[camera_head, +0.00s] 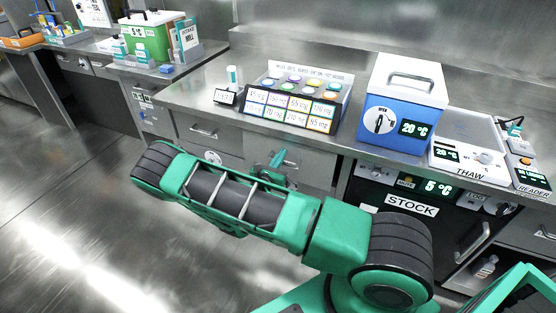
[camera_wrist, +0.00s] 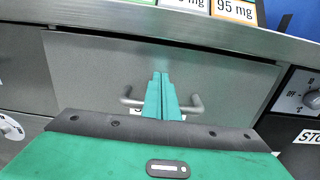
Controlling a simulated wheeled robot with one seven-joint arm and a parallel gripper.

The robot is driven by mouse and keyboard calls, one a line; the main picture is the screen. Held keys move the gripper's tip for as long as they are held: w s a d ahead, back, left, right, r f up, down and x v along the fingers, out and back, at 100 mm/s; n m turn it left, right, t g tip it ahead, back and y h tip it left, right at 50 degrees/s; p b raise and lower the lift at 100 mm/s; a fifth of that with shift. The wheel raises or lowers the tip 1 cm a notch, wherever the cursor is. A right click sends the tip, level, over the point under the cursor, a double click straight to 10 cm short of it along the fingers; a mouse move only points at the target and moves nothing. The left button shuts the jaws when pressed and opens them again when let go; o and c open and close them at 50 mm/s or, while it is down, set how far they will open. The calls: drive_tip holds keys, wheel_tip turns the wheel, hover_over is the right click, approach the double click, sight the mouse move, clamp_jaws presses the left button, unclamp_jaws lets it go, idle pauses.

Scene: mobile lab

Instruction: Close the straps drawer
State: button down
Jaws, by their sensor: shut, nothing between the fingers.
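A grey drawer front (camera_wrist: 90,75) lies under the counter edge in the wrist view, with a bar handle (camera_wrist: 194,104) across its lower middle. A white label behind my fingers is mostly hidden, so I cannot read the drawer's name. My gripper (camera_wrist: 160,76) is shut and empty, its green fingers pointing at the drawer front over the middle of the handle. I cannot tell whether they touch it. The same drawer front (camera_head: 315,171) shows in the head view, partly behind my gripper (camera_head: 279,157). It looks nearly flush with the cabinet, but any small gap is unclear.
A black STOCK unit (camera_head: 445,227) stands right of the drawer, with a blue-and-white cooler box (camera_head: 402,105) on the counter above. A rack of mg-labelled compartments (camera_head: 293,106) sits on the counter over the drawer. Another handled drawer (camera_head: 208,134) is to the left. The left floor is clear.

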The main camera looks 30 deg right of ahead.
drive_tip(key=x, duration=0.4)
drive_tip(key=shift+w+d+r, duration=0.15)
drive_tip(key=shift+w+d, duration=0.05)
drive_tip(key=shift+d, duration=0.05)
idle(0.3)
